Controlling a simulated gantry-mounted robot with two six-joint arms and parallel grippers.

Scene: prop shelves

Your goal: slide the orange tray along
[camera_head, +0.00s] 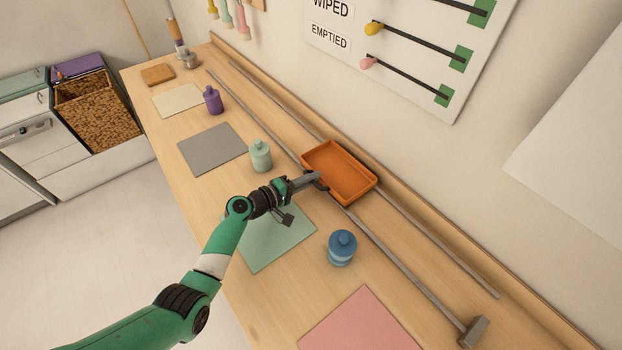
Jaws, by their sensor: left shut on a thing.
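The orange tray (345,171) is empty and sits on two grey rails (395,254) that run along the back of the wooden counter. My left arm reaches in from the lower left. My left gripper (318,181) is at the tray's near left edge and is shut on it; the exact contact is small and partly hidden by the fingers. My right gripper is not in view.
A mint bottle (260,156) stands left of the gripper, a blue bottle (342,248) right of it, and a purple bottle (213,99) farther off. A grey stop block (473,332) sits at the near rail end. Green, grey and pink mats lie along the counter.

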